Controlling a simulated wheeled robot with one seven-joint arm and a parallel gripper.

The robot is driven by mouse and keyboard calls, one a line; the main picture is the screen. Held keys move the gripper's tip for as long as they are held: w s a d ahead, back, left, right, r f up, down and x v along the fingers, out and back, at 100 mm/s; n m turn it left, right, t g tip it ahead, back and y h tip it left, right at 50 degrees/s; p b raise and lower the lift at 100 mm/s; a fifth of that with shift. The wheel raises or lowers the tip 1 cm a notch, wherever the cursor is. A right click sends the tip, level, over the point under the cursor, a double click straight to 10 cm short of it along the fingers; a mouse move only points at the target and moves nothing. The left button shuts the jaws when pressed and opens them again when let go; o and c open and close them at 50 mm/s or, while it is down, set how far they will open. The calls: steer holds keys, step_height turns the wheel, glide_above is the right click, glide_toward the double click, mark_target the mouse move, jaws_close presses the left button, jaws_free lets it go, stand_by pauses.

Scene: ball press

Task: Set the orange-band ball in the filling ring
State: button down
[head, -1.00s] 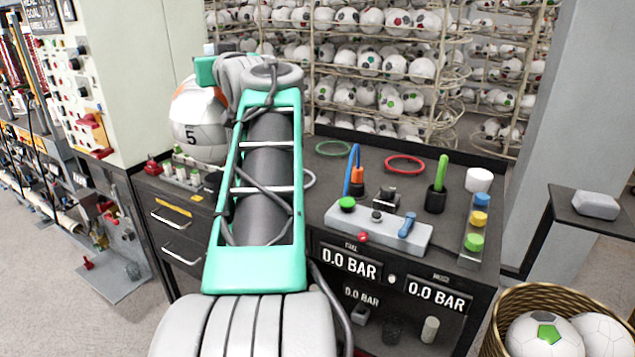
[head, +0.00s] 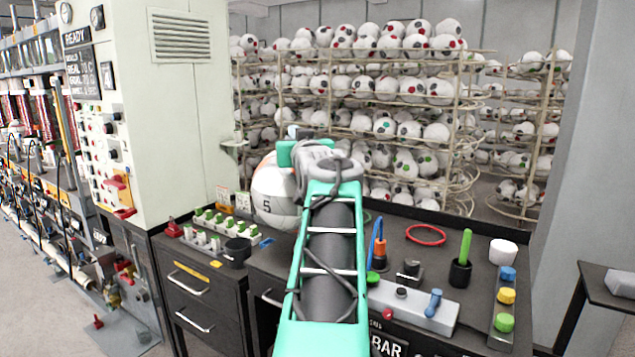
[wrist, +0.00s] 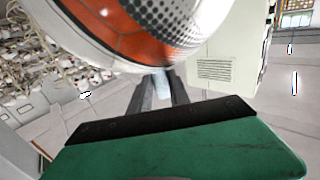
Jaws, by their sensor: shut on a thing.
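The orange-band ball (head: 272,200), white with a black 5 and orange at its top, shows left of my arm in the head view. In the wrist view its orange band (wrist: 150,35) fills the top. My gripper (wrist: 160,85) is shut on the ball. In the head view my gripper's fingers are hidden behind the arm and ball. On the bench, a red ring (head: 426,235) lies right of my arm, and a green ring (head: 367,217) is mostly hidden behind it. I cannot tell which ring is the filling ring.
A control box (head: 412,306) with knobs, a dark cup with a green handle (head: 460,272) and a white cup (head: 503,251) stand on the right. A tray of green-topped pieces (head: 222,227) and a black cup (head: 238,252) are at the left. The pale cabinet (head: 170,110) rises behind.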

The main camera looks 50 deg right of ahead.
steer(key=d, duration=0.2)
steer(key=d+f+p, duration=0.1)
steer(key=d, duration=0.1)
steer(key=shift+f, duration=0.2)
steer(key=d+f+p, duration=0.1)
steer(key=d+f, duration=0.3)
steer(key=f, duration=0.5)
steer(key=shift+w+d, duration=0.2)
steer(key=shift+d, duration=0.05)
steer(key=shift+f+b, duration=0.25)
steer(key=shift+b, duration=0.1)
steer(key=c, duration=1.2)
jaws_free()
steer(key=shift+c, duration=0.2)
